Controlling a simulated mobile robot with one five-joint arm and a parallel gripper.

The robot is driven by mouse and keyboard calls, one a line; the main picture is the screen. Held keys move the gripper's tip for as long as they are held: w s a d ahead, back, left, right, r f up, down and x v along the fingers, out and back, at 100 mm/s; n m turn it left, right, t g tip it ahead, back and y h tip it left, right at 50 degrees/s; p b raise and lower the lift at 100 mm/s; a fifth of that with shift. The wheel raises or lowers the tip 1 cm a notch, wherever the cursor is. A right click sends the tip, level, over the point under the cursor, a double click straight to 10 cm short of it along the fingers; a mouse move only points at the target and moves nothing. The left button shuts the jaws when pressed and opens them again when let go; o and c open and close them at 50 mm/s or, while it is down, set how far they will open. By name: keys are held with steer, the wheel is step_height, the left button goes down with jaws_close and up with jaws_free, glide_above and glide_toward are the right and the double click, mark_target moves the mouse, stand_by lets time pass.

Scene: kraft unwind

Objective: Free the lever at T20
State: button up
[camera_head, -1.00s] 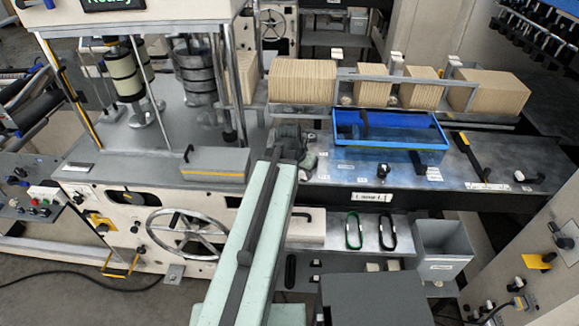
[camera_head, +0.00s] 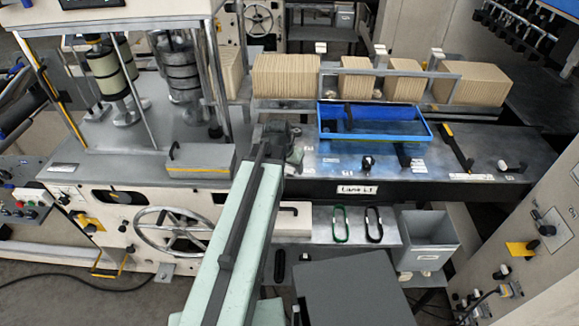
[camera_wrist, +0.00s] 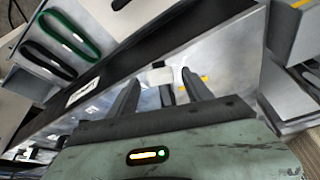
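My gripper (camera_head: 276,132) hangs over the left part of the lane table in the head view. In the wrist view its two dark fingers (camera_wrist: 160,77) are apart, with nothing held between them. A pale, white-capped piece (camera_wrist: 158,76) shows just beyond and between the fingertips, close to the table; I cannot tell whether the fingers touch it. No T20 mark is readable, so I cannot tell which lever it names. On the table stand a black-and-yellow lever (camera_head: 457,147), a dark lever with a white top (camera_head: 367,162) and another with a pale end (camera_head: 510,167).
A blue tray (camera_head: 420,136) and brown paper stacks (camera_head: 285,76) stand behind. A grey box with a yellow stripe (camera_head: 200,161) sits left of my gripper. Green (camera_head: 340,224) and black (camera_head: 373,224) loops and a grey bin (camera_head: 428,245) are below the front edge.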

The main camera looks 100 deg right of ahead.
steer(key=shift+r, duration=0.1)
steer(key=p+v, duration=0.7)
steer(key=shift+r, duration=0.25)
steer(key=shift+w+a, duration=0.1)
